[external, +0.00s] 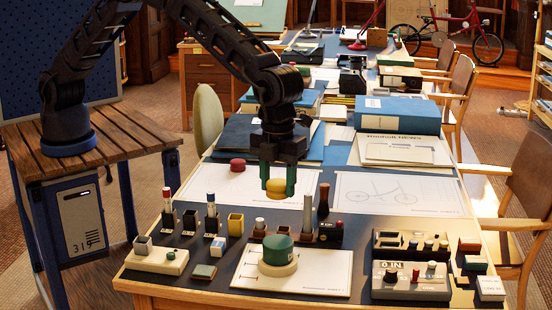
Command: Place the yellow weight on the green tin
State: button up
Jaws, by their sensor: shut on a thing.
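The yellow weight (276,188) is a small round piece held between the two green fingertips of my gripper (278,181). My gripper points down and is shut on it, above the table.
A red round piece (238,165) lies behind and left of my gripper. Several upright holders and a dark bottle-like tool (323,200) stand between the gripper and the tin. A control box (411,281) is at right. A bicycle drawing (398,193) lies flat behind it.

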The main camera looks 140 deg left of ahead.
aim_at(278, 242)
notch_tip(278, 242, down, 11)
jog(key=shift+f, duration=0.15)
dwell(0.4)
jog(key=o, duration=1.3)
jog(key=shift+f, duration=0.15)
